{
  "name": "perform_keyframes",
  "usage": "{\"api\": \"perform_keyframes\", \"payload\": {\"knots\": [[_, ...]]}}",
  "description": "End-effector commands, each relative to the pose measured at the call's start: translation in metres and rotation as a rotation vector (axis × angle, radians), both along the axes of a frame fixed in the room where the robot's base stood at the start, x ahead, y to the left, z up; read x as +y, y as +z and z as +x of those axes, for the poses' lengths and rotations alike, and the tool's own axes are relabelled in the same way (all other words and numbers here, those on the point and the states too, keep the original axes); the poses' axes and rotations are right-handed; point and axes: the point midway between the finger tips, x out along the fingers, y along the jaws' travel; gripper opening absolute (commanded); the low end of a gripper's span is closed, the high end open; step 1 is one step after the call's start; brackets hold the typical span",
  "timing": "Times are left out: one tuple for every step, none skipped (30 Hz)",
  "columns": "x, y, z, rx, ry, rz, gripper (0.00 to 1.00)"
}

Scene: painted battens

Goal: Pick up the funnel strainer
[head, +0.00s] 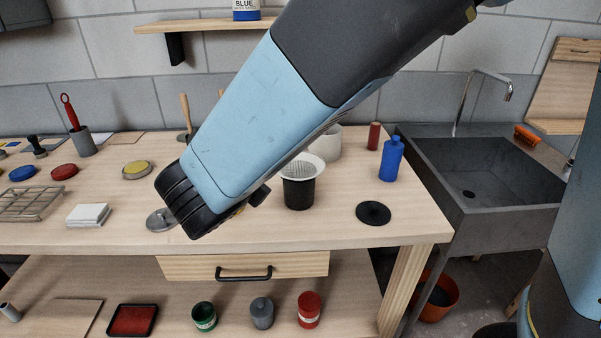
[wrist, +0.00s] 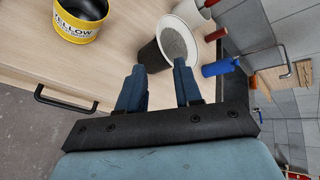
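The funnel strainer (head: 302,168) has a white rim and a grey mesh. It sits in the mouth of a black cup (head: 298,195) on the bench, right of my arm in the head view. In the wrist view the strainer (wrist: 177,42) appears just beyond my fingertips, with the black cup (wrist: 151,57) at its left. My gripper (wrist: 158,82) is open, its two blue fingers apart with nothing between them. The fingers appear apart from the strainer. In the head view my arm hides most of the fingers.
A white pot (head: 327,142) stands close behind the strainer. A yellow paint tin (wrist: 79,22) stands left of my fingers in the wrist view. A blue bottle (head: 391,159), a red cylinder (head: 374,136) and a black disc (head: 373,213) are to the right, near the sink (head: 500,205).

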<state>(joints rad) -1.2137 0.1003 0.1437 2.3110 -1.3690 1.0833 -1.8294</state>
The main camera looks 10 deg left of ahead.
Motion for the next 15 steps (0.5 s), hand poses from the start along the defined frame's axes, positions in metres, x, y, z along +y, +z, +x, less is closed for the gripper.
{"api": "perform_keyframes", "payload": {"knots": [[0.000,-0.003,0.004,-0.001,0.003,-0.004,0.34],[0.000,-0.005,0.008,-0.002,0.003,-0.005,0.34],[0.000,-0.008,0.013,-0.001,0.002,-0.005,0.34],[0.000,-0.010,0.017,0.000,0.001,-0.005,0.34],[0.000,-0.013,0.022,-0.001,0.001,-0.005,0.34],[0.000,-0.017,0.029,0.000,0.000,-0.005,0.34],[0.000,-0.019,0.033,0.000,0.001,-0.004,0.34],[0.000,-0.021,0.038,-0.001,-0.001,-0.004,0.34],[-0.001,-0.025,0.044,0.000,-0.002,-0.004,0.34],[-0.001,-0.027,0.048,0.000,-0.001,-0.004,0.34],[-0.001,-0.029,0.052,0.000,-0.001,-0.004,0.34],[-0.001,-0.032,0.057,-0.001,-0.001,-0.003,0.34],[-0.001,-0.034,0.061,-0.001,-0.001,-0.003,0.34],[0.000,-0.035,0.063,0.000,0.000,-0.002,0.34],[0.000,-0.037,0.066,0.001,0.000,-0.001,0.34]]}}
